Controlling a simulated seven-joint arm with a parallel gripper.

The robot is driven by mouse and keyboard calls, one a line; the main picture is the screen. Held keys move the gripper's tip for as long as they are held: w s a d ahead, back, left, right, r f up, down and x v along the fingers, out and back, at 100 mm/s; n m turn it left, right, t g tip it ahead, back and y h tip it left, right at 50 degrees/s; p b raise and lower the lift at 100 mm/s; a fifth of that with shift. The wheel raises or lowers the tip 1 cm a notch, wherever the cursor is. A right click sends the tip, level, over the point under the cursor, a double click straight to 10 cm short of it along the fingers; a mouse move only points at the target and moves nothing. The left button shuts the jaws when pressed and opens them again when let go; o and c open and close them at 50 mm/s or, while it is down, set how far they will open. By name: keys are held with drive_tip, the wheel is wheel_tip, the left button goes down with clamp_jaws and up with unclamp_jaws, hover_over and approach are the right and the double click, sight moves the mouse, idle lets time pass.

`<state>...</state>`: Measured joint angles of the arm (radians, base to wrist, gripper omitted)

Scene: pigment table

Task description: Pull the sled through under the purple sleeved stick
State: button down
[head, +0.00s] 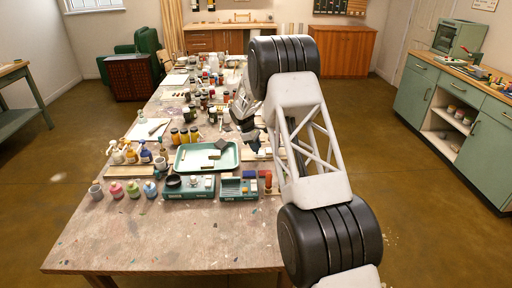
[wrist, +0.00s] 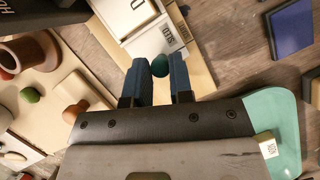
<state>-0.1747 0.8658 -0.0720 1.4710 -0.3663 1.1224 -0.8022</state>
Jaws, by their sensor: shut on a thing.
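In the wrist view my gripper (wrist: 159,80) has its two blue fingers on either side of a small dark green knob (wrist: 160,66), shut on it. Just beyond the knob is a white block with printed labels (wrist: 141,38), which looks like the sled. It sits on a cream board (wrist: 200,78). Whether knob and block are joined is hard to see. In the head view my gripper (head: 248,132) is low over the table, right of the green tray, partly behind my arm. I cannot make out the purple sleeved stick in either view.
The green tray (head: 181,166) lies close to my gripper; its corner shows in the wrist view (wrist: 287,112). A blue tile (wrist: 291,27) lies at the upper right there. Bare table (head: 150,238) lies along the front.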

sight(267, 150)
drive_tip(key=shift+d, duration=2.2)
drive_tip(key=c, duration=1)
unclamp_jaws()
drive_tip(key=shift+c, duration=0.2)
drive_tip(key=v, duration=0.7)
drive_tip(key=shift+a+r, duration=0.2)
drive_tip(key=shift+r, duration=0.15)
drive_tip(key=shift+w, duration=0.1)
